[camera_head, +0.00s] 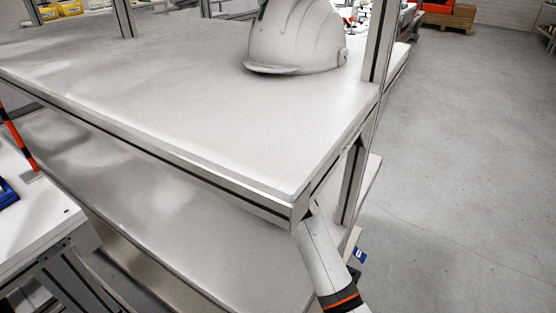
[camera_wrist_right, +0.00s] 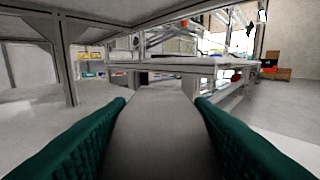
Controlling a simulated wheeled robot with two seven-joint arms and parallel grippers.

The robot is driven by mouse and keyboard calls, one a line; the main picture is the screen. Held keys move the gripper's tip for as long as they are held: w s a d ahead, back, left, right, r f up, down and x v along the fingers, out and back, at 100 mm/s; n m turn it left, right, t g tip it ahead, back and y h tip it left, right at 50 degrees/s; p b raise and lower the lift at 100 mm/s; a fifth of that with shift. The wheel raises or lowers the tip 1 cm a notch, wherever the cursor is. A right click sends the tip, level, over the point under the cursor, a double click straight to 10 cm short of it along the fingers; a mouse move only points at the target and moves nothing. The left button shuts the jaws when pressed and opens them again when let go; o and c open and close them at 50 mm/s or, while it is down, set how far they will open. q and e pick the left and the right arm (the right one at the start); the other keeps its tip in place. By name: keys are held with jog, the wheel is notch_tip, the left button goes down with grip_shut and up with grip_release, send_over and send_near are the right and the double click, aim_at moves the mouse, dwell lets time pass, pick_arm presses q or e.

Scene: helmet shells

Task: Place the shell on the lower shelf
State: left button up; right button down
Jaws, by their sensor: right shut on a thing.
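My right gripper (camera_wrist_right: 162,103) shows its two green fingers in the right wrist view, shut on a smooth grey thing (camera_wrist_right: 152,135). Only part of that thing shows, so I cannot make out its full shape or be sure it is a shell. In the head view my right arm passes under the near corner of the table top, and the gripper and its load are hidden. The lower shelf (camera_head: 190,225) runs beneath the top, with its visible part bare. A white helmet shell (camera_head: 296,40) sits on the upper surface (camera_head: 190,90). My left gripper is not in view.
A metal upright (camera_head: 380,40) stands at the right edge of the table. A side table (camera_head: 30,205) with a blue item (camera_head: 7,192) is at the left. In the wrist view, a table leg (camera_wrist_right: 65,65) stands at the left. Open floor (camera_head: 470,150) lies to the right.

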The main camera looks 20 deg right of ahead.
jog(key=c, duration=0.7)
grip_release()
jog(key=shift+f, duration=0.15)
jog(key=shift+s, duration=0.1)
jog(key=s, duration=0.2)
jog(key=s+p, duration=0.1)
jog(key=s, duration=0.3)
jog(key=shift+s+a, duration=0.1)
jog(key=shift+a, duration=0.3)
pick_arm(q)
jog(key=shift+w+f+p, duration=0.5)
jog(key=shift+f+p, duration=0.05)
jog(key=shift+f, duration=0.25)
pick_arm(e)
jog(key=s, duration=0.5)
jog(key=shift+s+a, duration=0.3)
jog(key=shift+a, duration=0.05)
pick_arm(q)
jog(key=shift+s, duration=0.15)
